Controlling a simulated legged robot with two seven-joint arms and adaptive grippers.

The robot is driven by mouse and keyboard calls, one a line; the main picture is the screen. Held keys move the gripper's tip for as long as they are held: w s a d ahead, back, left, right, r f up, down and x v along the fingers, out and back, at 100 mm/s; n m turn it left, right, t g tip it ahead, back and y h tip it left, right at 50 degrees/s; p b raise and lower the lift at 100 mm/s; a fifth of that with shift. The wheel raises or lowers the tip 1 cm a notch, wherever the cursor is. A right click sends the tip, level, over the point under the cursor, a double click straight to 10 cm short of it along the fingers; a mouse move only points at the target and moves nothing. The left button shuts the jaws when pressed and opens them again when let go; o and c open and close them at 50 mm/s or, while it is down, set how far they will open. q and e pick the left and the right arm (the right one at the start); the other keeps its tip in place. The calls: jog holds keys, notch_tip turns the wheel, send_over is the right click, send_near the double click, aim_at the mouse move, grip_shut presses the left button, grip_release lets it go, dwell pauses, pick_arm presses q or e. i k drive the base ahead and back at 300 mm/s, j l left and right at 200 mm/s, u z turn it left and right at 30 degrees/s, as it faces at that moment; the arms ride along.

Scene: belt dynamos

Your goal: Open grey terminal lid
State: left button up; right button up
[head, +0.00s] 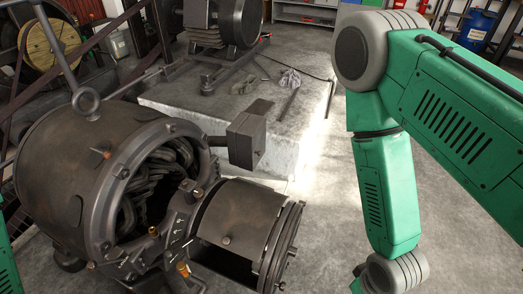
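A small grey terminal box (254,125) sticks out on a short arm from the right side of the large dark dynamo (75,165). Its grey lid (241,148) seems to be the flat face turned toward me, and it looks shut, though its hinge and edges are too small to tell. My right arm comes down from the upper right, and its gripper is below the frame. Only a green sliver of my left arm shows at the left edge, and its gripper is out of view. Neither gripper is seen touching the box.
The dynamo's open end shows coiled windings (160,175), with a drum-shaped part (245,215) in front on the right. A second machine (225,22) stands on a concrete plinth (185,95) behind. A blue barrel (475,28) stands far right. Bare floor lies between the plinth and my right arm.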

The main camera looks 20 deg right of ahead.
aim_at(251, 136)
jog(key=l+u, duration=0.1)
jog(key=l, duration=0.35)
jog(key=k+l+u, duration=0.15)
jog(key=l, duration=0.25)
jog(key=k+l+u, duration=0.1)
jog(key=l, duration=0.35)
jog(key=k+l+u, duration=0.15)
jog(key=l, duration=0.25)
jog(key=i+l+u, duration=0.15)
jog(key=l+u, duration=0.2)
jog(key=l, duration=0.45)
jog(key=i+l+u, duration=0.1)
jog(key=l+u, duration=0.25)
jog(key=l, duration=0.5)
jog(key=l+u, duration=0.35)
jog(key=l, duration=0.5)
jog(key=i+l+u, duration=0.15)
jog(key=l, duration=0.2)
jog(key=i+l+u, duration=0.15)
jog(key=l, duration=0.2)
jog(key=i+l+u, duration=0.1)
jog(key=l, duration=0.3)
jog(key=i+l+u, duration=0.15)
jog(key=l, duration=0.25)
jog(key=i+l+u, duration=0.15)
jog(key=l, duration=0.25)
jog(key=i, duration=0.05)
